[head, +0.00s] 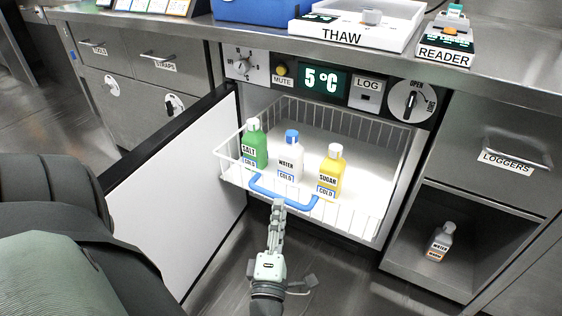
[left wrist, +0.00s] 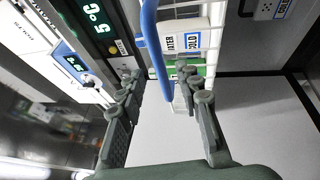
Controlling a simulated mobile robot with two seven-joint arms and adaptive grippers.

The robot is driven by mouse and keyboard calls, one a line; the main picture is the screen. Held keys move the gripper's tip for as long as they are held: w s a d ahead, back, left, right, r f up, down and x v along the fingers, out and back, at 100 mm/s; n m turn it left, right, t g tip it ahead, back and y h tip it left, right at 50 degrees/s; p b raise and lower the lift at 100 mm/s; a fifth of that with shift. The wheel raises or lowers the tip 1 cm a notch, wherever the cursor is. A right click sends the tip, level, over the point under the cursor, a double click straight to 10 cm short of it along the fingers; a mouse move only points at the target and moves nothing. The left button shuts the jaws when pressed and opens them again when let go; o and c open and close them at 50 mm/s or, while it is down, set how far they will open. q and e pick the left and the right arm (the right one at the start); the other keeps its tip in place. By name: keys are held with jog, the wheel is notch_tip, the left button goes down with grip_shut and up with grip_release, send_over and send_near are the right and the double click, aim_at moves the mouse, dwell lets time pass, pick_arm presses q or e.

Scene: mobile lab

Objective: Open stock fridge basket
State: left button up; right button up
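The white wire basket (head: 232,172) sits in the open stock fridge, its front standing somewhat out of the opening. Its blue handle (head: 262,190) runs along the front. Green salt (head: 254,148), white water (head: 290,162) and yellow sugar (head: 329,176) bottles stand upright in it. My left gripper (head: 278,208) is at the handle's middle. In the left wrist view, its fingers (left wrist: 168,92) are spread, with the blue handle (left wrist: 152,42) showing between them; contact cannot be told. My right gripper is not in view.
The fridge door (head: 180,190) stands open at the left. The control panel (head: 322,80) above reads 5 °C. A counter edge (head: 260,44) overhangs it. At the right are a loggers drawer (head: 505,165) and an open shelf with a bottle (head: 440,242).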

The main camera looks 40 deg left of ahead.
pick_arm(q)
jog(key=v, duration=0.3)
jog(key=shift+w, duration=0.1)
dwell(0.4)
